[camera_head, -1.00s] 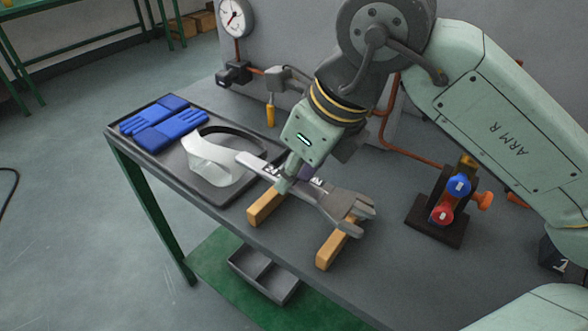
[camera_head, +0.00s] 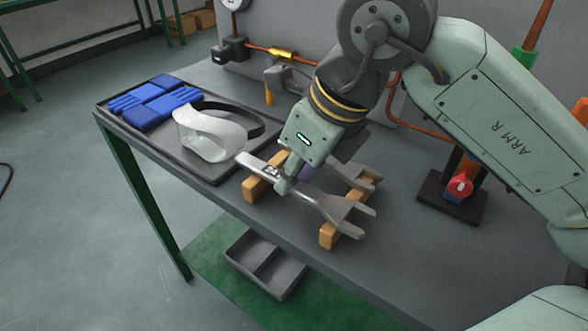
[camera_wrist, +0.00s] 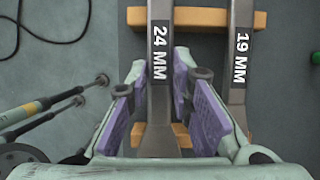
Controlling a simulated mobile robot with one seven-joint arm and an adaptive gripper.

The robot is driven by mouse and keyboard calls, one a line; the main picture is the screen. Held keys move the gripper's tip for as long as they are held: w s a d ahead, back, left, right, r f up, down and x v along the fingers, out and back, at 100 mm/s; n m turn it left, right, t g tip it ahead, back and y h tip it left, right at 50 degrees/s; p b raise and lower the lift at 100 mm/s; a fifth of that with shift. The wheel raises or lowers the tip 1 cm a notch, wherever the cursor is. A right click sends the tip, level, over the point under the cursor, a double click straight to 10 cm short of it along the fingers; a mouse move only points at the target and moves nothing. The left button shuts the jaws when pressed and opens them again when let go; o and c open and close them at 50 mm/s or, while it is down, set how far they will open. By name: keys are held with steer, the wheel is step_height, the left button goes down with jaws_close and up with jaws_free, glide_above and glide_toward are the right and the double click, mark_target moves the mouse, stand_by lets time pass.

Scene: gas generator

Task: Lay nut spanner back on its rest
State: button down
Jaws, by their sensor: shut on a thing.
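My gripper (camera_head: 283,186) points down over the bench and is shut on the handle of the spanner marked 24 MM (camera_wrist: 159,30). In the wrist view its fingers (camera_wrist: 158,70) stand on both sides of that handle. In the head view this spanner (camera_head: 338,208) lies across the wooden rest bars (camera_head: 330,236), its forked end toward the lower right. I cannot tell whether it touches the bars. A second spanner, marked 19 MM (camera_wrist: 240,60), lies beside it, right of my fingers in the wrist view, across the same rest (camera_wrist: 200,17). My gripper partly hides it in the head view.
A dark tray (camera_head: 196,168) at the bench's left holds blue gloves (camera_head: 150,101) and a clear face shield (camera_head: 208,135). A valve block with a red knob (camera_head: 460,186) stands at right. A grey bin (camera_head: 265,262) sits below. Bench between rest and valve is clear.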

steer(key=c, duration=1.3)
jaws_free()
steer(key=shift+c, duration=0.2)
steer(key=v, duration=1.2)
